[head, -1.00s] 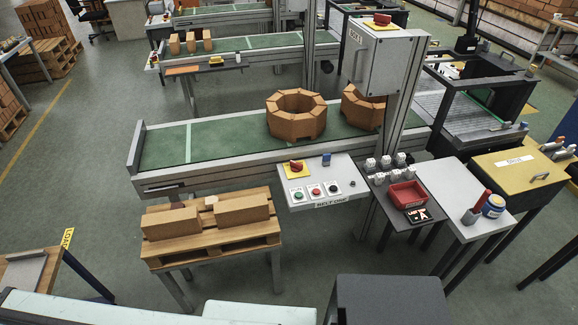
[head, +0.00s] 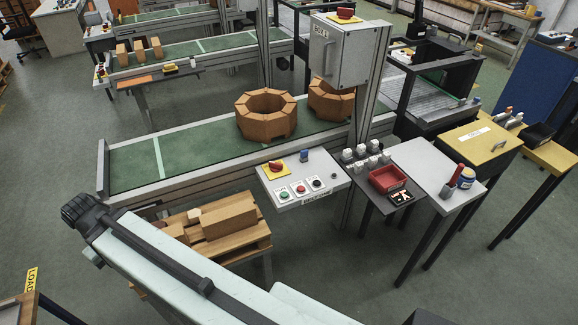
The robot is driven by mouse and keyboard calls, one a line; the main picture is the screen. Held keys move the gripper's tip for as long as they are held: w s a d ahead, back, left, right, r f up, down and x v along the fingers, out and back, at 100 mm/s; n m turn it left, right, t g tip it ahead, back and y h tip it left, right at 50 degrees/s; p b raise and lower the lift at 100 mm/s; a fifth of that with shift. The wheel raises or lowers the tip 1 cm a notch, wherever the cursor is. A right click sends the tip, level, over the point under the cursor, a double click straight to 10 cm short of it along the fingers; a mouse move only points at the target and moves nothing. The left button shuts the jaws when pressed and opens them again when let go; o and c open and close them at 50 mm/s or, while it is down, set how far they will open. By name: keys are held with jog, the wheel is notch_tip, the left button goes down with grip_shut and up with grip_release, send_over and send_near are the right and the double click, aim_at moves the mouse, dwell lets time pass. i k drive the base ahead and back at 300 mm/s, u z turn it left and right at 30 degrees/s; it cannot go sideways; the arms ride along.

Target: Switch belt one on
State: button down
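The belt one control panel (head: 325,168) is a light grey slanted box at the near side of the belt, with a label on its front edge. It carries a green button (head: 283,194), a red button (head: 300,189) and a black button (head: 317,183) in a row. A red rotary switch on a yellow plate (head: 274,169) sits behind them. The green belt (head: 200,152) carries an octagonal brick ring (head: 265,127) and a second ring (head: 331,107) partly behind the grey cabinet (head: 342,55). My pale arm crosses the lower left; my gripper does not show.
A pallet with bricks (head: 228,220) stands left of the panel, partly hidden by my arm. Right of the panel are a dark stand with a red bin (head: 390,178), a white table (head: 432,168) and a yellow-topped table (head: 475,142). A second belt (head: 220,42) runs behind.

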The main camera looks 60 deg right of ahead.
aim_at(276, 167)
jog(key=z, duration=0.2)
jog(key=i, duration=1)
jog(key=u, duration=0.1)
